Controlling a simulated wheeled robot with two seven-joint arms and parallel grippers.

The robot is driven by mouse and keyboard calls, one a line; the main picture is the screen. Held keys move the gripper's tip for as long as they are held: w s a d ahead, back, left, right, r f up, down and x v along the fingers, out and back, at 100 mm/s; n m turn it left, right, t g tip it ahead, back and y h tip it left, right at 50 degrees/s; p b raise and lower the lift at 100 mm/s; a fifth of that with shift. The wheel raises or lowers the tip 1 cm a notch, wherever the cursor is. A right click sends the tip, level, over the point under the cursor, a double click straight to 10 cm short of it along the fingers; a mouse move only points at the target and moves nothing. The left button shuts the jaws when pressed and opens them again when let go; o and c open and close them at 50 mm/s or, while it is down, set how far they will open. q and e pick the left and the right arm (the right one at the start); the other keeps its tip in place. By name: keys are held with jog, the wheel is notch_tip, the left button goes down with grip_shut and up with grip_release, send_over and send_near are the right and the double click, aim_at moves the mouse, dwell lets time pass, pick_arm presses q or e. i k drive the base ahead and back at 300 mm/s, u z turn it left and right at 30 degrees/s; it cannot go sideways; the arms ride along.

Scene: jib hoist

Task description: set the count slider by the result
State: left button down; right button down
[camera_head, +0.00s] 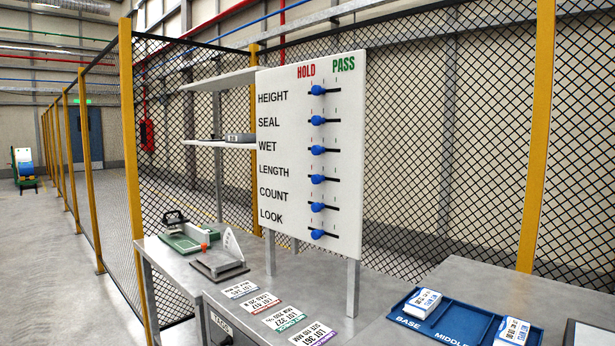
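A white upright board (285,160) stands on legs on the metal bench, with HOLD in red and PASS in green at its top. Its rows read HEIGHT, SEAL, WET, LENGTH, COUNT and LOOK, each with a blue slider knob in a dark slot. The COUNT slider knob (317,207) is at the left part of its slot, on the HOLD side. The other knobs also stand toward the left, under HOLD. Neither of my grippers is in view.
A blue tray (461,318) marked BASE and MIDDLE holds white packs (427,301) at right. Several lot cards (284,319) lie before the board. A green device (186,238) and a grey stand (222,263) are at left. Mesh fencing (440,130) is behind.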

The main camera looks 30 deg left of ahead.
aim_at(316, 206)
jog(key=z, duration=0.15)
jog(key=k, duration=0.95)
jog(key=u, duration=1.05)
jog(key=i, duration=0.8)
jog(key=z, duration=0.35)
